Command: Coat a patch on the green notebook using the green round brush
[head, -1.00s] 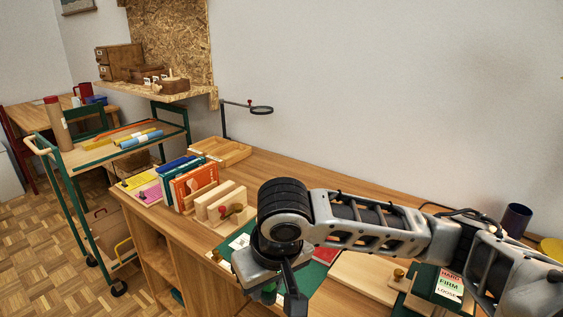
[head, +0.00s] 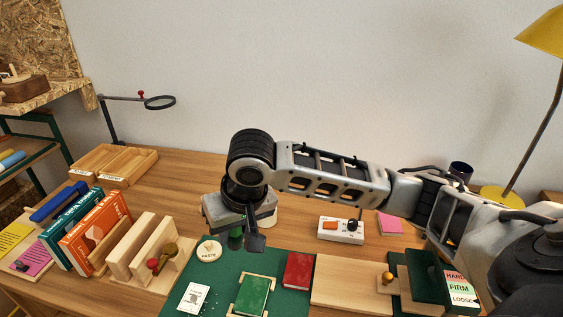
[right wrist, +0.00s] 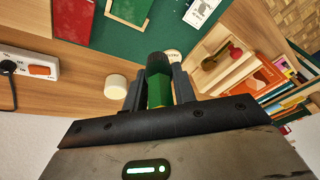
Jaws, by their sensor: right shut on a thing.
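The green notebook (head: 253,296) lies in a light wooden frame on the green mat (head: 222,284); part of it also shows at the top of the right wrist view (right wrist: 131,10). My right gripper (head: 238,230) is shut on the green round brush (right wrist: 158,88), which has a dark end and a green body. In the head view the brush (head: 235,241) is mostly hidden by the gripper. The gripper is behind the notebook, beside a round pale disc marked PASTE (head: 209,251). Whether the brush touches anything cannot be told. My left gripper is out of view.
A pale round pot (right wrist: 116,87) stands beside the gripper. A red book (head: 298,270) lies right of the notebook, a white card (head: 194,298) left. A wooden rack (head: 150,252) stands further left. A white switch box (head: 340,230) and a yellow lamp (head: 540,40) are at right.

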